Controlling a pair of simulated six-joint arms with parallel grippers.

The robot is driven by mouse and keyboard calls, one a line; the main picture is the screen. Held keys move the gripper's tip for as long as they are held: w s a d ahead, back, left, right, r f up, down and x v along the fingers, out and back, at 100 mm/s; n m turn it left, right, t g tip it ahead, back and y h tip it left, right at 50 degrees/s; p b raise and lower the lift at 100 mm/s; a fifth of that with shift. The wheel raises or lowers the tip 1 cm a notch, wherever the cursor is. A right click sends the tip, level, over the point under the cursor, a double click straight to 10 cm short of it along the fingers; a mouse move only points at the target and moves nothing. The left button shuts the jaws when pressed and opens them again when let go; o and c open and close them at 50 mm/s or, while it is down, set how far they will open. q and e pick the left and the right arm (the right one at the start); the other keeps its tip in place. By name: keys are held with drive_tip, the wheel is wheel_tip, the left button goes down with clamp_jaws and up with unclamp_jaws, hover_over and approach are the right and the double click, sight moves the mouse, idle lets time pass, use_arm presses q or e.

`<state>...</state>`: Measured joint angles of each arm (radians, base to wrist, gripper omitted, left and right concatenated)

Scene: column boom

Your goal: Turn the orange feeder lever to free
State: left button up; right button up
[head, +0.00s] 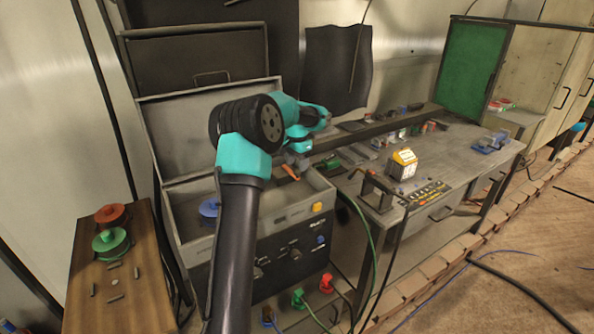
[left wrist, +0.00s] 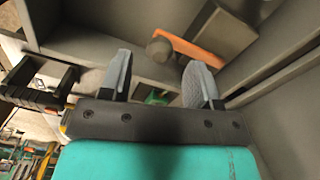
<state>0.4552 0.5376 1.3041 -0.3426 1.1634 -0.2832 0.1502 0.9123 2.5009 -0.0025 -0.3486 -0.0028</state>
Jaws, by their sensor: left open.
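The orange feeder lever (head: 290,171) shows as a small piece inside the open grey machine (head: 320,188), near its back right. In the left wrist view it is an orange bar (left wrist: 190,48) beside a round grey knob (left wrist: 159,49) and a grey block. My left gripper (head: 293,160) is close to the lever, partly hidden behind its own arm in the head view. In the left wrist view the open left gripper (left wrist: 163,74) has empty space between its two grey fingers, and the lever lies just beyond their tips, apart from them. My right gripper is out of view.
A blue spool (head: 209,207) sits in the machine's left side. The raised lid (head: 165,115) stands behind. A wooden bench (head: 140,290) with red and green spools is at left.

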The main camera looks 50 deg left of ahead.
sight(297, 170)
use_arm(q)
drive_tip(key=shift+f, duration=1.65)
clamp_jaws()
